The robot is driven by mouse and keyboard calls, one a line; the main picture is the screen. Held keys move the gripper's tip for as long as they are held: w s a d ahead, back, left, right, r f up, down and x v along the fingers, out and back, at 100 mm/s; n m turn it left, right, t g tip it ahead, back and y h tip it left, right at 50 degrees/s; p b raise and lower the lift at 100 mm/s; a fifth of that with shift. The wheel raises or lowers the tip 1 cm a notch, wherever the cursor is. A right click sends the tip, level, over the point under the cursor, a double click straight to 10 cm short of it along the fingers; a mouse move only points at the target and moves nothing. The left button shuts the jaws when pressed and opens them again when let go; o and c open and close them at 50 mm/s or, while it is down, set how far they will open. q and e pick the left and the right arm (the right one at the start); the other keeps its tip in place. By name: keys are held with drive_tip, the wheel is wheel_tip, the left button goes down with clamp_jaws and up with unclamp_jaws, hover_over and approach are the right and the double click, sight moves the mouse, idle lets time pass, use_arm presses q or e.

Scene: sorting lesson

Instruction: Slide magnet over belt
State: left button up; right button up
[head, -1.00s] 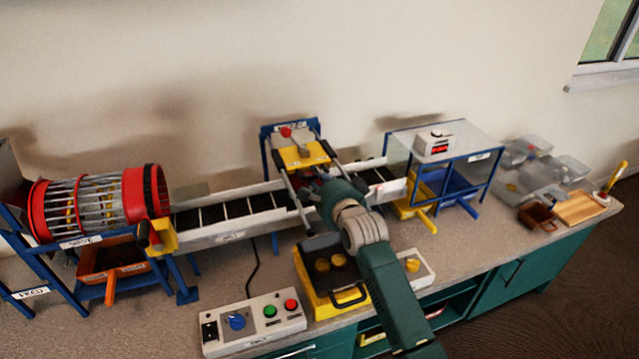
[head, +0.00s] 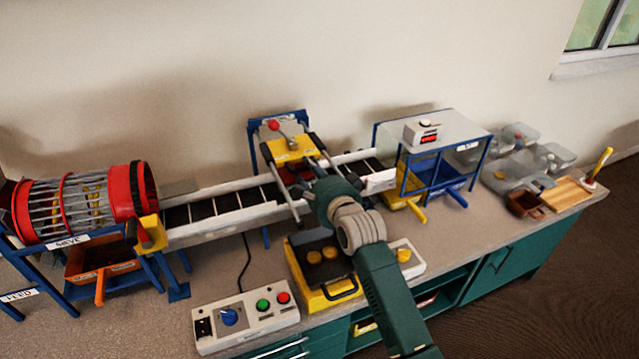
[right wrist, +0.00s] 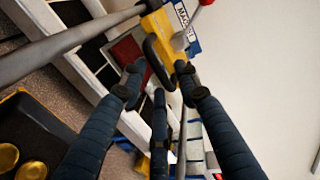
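The magnet carriage (head: 293,151) is a yellow block with a lever and red knob (head: 273,125), riding on two grey rails across the black belt (head: 235,204). In the right wrist view the yellow carriage (right wrist: 165,37) bears a black loop handle (right wrist: 149,50). My right gripper (head: 305,188) is at the front of the carriage, above the belt. In the right wrist view its fingers (right wrist: 160,78) are spread, with the handle just beyond and between the tips; contact cannot be told. My left gripper is not in view.
A red sieve drum (head: 85,203) stands left. A control box (head: 245,321) and a yellow case (head: 322,301) sit in front of the belt. A blue-framed clear cover (head: 400,160) stands right of the magnet. Clear trays (head: 525,170) lie at far right.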

drive_tip(key=v, duration=0.9)
drive_tip(key=shift+r, duration=0.1)
